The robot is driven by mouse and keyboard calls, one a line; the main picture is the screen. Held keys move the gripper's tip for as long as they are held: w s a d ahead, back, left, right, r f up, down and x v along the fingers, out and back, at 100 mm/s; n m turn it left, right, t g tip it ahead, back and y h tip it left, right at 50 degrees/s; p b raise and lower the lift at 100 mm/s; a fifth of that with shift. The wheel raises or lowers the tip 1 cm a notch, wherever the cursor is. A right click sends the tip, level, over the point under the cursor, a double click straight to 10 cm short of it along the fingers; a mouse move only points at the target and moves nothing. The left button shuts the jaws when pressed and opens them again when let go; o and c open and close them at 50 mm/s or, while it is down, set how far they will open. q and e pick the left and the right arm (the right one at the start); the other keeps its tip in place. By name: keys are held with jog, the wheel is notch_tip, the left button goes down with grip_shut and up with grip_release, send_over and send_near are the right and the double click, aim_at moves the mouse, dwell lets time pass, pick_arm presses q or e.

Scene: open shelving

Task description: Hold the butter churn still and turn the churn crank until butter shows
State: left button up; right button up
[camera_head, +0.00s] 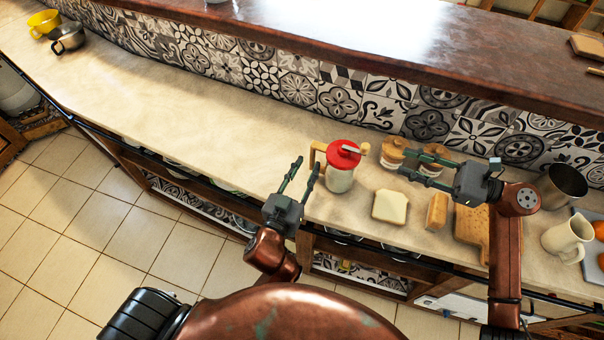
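The butter churn (341,178) is a glass jar with a red lid and a wooden handle at its left side, upright on the counter. The jar's contents look pale; I cannot make out butter. My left gripper (306,172) is open and empty, its fingers pointing up just left of and in front of the churn. My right gripper (418,162) is open and empty right of the churn, its fingers pointing left in front of wooden-lidded jars.
Two wooden-lidded jars (392,154) stand right of the churn. The counter (215,125) left of the churn is clear.

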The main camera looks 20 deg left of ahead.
aim_at(311, 158)
pick_arm(q)
jog(key=shift+w, duration=2.7)
jog(key=shift+c, duration=0.3)
grip_shut()
